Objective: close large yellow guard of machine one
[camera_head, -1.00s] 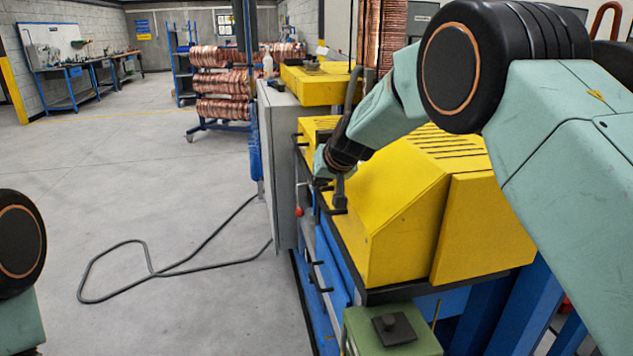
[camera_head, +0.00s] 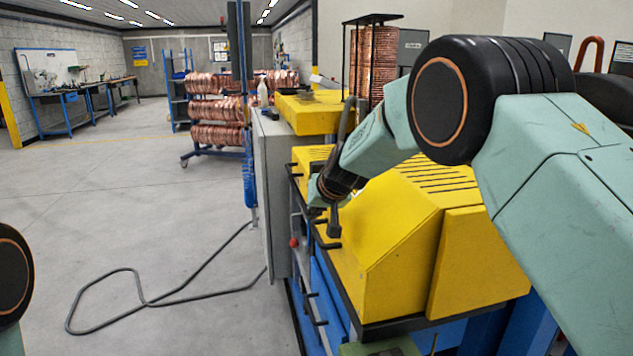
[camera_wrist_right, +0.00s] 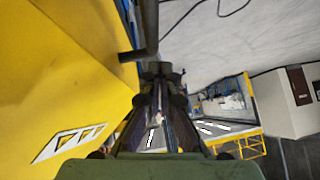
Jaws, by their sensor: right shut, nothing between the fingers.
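The large yellow guard (camera_head: 385,245) is a sloped hood with dark slots on top, resting over the blue machine. A black handle (camera_head: 333,232) stands at its left side. My right gripper (camera_head: 320,203) is at this side of the guard, close to the handle, and the arm hides part of the guard's top. In the right wrist view, the gripper (camera_wrist_right: 160,72) is shut and empty beside the yellow guard (camera_wrist_right: 60,65). A black handle bar (camera_wrist_right: 148,32) is right by the fingertips; contact is unclear. My left gripper is out of view.
A grey cabinet (camera_head: 272,170) stands left of the machine. A black cable (camera_head: 140,300) lies on the open floor at left. A rack of copper coils (camera_head: 215,110) and a smaller yellow cover (camera_head: 310,112) are behind. A green block (camera_head: 385,347) is at the bottom.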

